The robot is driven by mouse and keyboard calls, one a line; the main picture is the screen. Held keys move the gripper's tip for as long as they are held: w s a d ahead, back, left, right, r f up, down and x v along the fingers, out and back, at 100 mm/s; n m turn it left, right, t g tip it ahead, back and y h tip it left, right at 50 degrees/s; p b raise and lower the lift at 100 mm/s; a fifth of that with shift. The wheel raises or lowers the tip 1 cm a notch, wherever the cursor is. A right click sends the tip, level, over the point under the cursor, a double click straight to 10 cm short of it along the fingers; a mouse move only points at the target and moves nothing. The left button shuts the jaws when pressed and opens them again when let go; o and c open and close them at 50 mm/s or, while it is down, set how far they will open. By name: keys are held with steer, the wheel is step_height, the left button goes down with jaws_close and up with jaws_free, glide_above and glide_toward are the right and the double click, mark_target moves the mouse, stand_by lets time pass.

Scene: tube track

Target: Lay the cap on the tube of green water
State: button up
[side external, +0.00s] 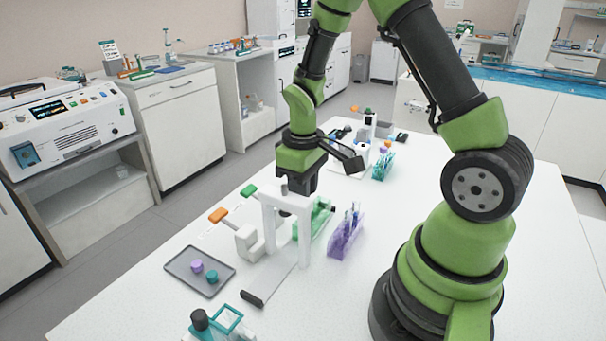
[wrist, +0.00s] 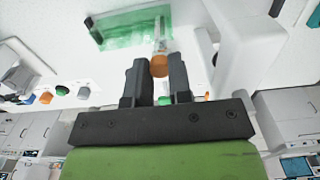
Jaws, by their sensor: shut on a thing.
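My gripper (wrist: 160,68) is shut on a clear tube (wrist: 160,38) with an orange end between the fingers. I cannot tell whether the orange is a cap or the contents. In the side external view my gripper is mostly hidden behind the white frame (side external: 269,225). A purple cap (side external: 197,265) and a teal cap (side external: 212,277) lie on the grey tray (side external: 180,263). The green rack (side external: 322,217) stands just beyond the frame, and also shows in the wrist view (wrist: 115,35). I cannot make out a tube of green water.
A purple rack (side external: 345,236) with tubes stands right of the green one. Orange (side external: 218,214) and green (side external: 248,190) paddles stick out left of the frame. A dark-topped bottle (side external: 200,320) stands at the front edge. The table's front right is bare apart from my base.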

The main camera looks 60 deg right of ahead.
steer(key=shift+f, duration=0.5)
steer(key=shift+f, duration=0.15)
stand_by(1.5)
steer(key=o, duration=0.8)
steer(key=shift+o, duration=0.2)
step_height(320, 180, up, 10)
stand_by(0.7)
